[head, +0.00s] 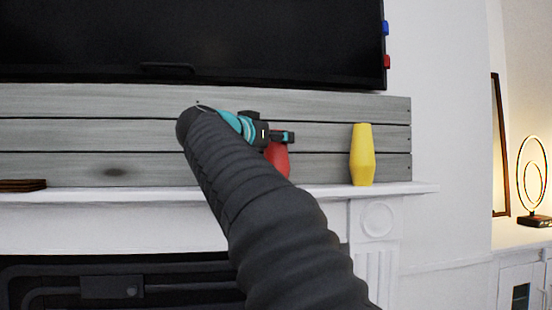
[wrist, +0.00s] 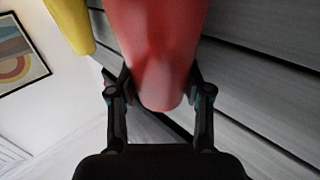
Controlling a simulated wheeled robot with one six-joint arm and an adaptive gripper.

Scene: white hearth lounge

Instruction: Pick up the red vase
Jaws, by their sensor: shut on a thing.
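The red vase (wrist: 155,45) fills the upper middle of the wrist view, between the two fingers of my gripper (wrist: 160,88). The fingers press on it from both sides near its rounded end. In the head view the red vase (head: 278,158) shows only in part behind my arm and my gripper (head: 284,137).
A yellow vase (head: 362,155) stands on the white mantel (head: 410,188) just right of the red vase. Grey boards (head: 90,135) and a black television (head: 190,40) are behind. A dark brown stack (head: 22,185) lies at the mantel's left.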

